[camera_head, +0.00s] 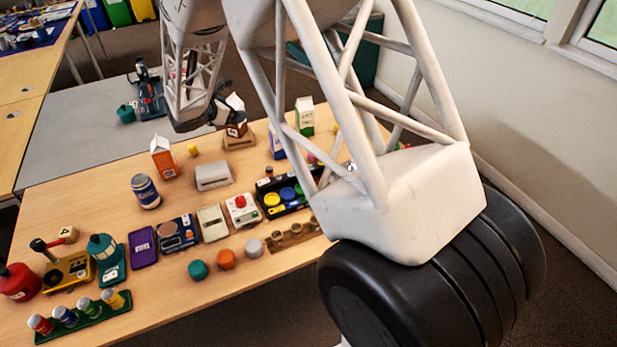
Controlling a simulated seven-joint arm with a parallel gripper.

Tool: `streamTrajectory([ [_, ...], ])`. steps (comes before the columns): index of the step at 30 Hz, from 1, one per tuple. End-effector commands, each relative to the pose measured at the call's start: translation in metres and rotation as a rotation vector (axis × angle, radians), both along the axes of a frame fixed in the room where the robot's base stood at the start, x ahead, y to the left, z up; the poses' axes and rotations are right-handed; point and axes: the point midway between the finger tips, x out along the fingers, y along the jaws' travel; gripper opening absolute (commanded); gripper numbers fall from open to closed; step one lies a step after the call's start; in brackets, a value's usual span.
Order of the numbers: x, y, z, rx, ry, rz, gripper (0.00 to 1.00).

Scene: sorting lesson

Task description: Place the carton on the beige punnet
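A brown carton (236,129) with a white top is at the far side of the table, beside my gripper. It appears just above or on a beige punnet (240,144); I cannot tell whether they touch. My gripper (222,110) is dark and reaches down at the carton's left side. Its fingers are small and partly hidden, so I cannot tell whether they close on the carton. An orange-and-white carton (163,158), a green-and-white carton (304,115) and a partly hidden blue carton (277,143) also stand on the table. A second pale punnet-like box (212,175) sits nearer.
A blue can (145,191) stands left of the pale box. Several boxes, a black tray (285,195) and coloured cups fill the front. My arm hides the table's right side. Bare wood shows at left.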

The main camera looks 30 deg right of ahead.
Motion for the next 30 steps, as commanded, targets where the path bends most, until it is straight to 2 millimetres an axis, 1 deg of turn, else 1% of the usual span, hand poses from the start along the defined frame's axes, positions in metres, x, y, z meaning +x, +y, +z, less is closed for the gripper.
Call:
streamTrajectory([
  [1, -0.014, -0.008, 0.015, 0.037, -0.022, -0.045, 0.91],
  [6, -0.061, -0.028, 0.048, 0.166, -0.088, -0.196, 0.91],
  [11, -0.107, -0.044, 0.075, 0.285, -0.149, -0.339, 0.91],
  [15, -0.149, -0.053, 0.095, 0.391, -0.203, -0.464, 0.91],
  [20, -0.198, -0.062, 0.116, 0.511, -0.266, -0.604, 0.91],
  [21, -0.210, -0.063, 0.120, 0.541, -0.280, -0.640, 0.91],
  [30, -0.301, -0.066, 0.142, 0.764, -0.386, -0.903, 0.91],
])
